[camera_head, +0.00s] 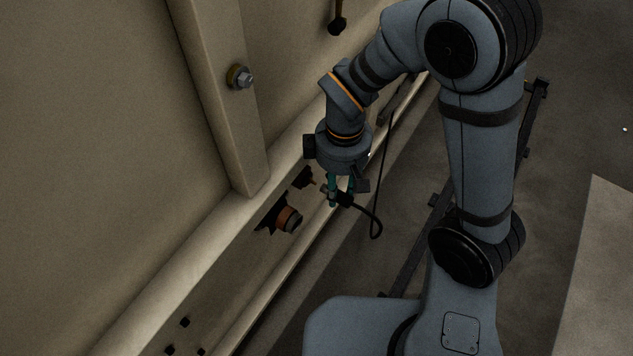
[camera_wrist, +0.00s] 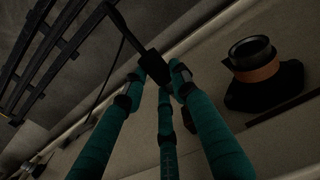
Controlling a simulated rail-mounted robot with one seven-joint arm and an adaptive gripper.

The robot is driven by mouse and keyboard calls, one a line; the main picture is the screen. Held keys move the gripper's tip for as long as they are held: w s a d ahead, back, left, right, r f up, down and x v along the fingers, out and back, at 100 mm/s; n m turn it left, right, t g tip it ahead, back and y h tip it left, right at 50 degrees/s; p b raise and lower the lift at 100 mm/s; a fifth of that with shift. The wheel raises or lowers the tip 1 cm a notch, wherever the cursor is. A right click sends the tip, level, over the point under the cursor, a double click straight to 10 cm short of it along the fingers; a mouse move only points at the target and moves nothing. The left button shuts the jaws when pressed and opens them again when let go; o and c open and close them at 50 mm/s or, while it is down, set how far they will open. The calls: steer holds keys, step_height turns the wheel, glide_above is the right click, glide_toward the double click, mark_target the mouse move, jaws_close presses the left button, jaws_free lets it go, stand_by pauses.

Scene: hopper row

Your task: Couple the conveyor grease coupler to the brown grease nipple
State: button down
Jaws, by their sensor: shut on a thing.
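My gripper (camera_head: 342,193) has green fingers and is shut on the dark conveyor grease coupler (camera_head: 345,199), in front of the beige wall's lower rail. In the wrist view the fingertips (camera_wrist: 161,84) close around the coupler (camera_wrist: 152,64), and the fingers hide part of it. A black hose leads from it. A brown-ringed fitting with a dark end (camera_head: 288,219) sticks out of the rail, left of and below the gripper. It also shows in the wrist view (camera_wrist: 256,68), right of the fingers. The coupler is apart from it.
A smaller fitting on a dark plate (camera_head: 304,180) sits on the rail close left of the gripper. A bolt (camera_head: 240,77) is on the upright post. Small dark holes (camera_head: 184,322) mark the rail's near end. A dark frame (camera_head: 434,200) lies behind my arm.

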mark_target(325, 185)
steer(key=shift+w+a, duration=0.1)
steer(key=shift+a, duration=0.05)
stand_by(0.3)
steer(key=shift+w+a+p, duration=0.15)
steer(key=shift+w+a, duration=0.15)
steer(key=shift+a, duration=0.25)
steer(key=shift+w+a+p, duration=0.15)
steer(key=shift+w+a, duration=0.15)
steer(key=shift+a, duration=0.25)
steer(key=c, duration=1.4)
jaws_free()
steer(key=shift+w+a+r, duration=0.1)
steer(key=shift+o, duration=0.5)
steer(key=shift+a+r, duration=0.1)
steer(key=shift+r, duration=0.05)
steer(key=shift+w+r, duration=0.1)
steer(key=shift+r, duration=0.3)
step_height(325, 185, up, 11)
steer(key=shift+s+d, duration=0.3)
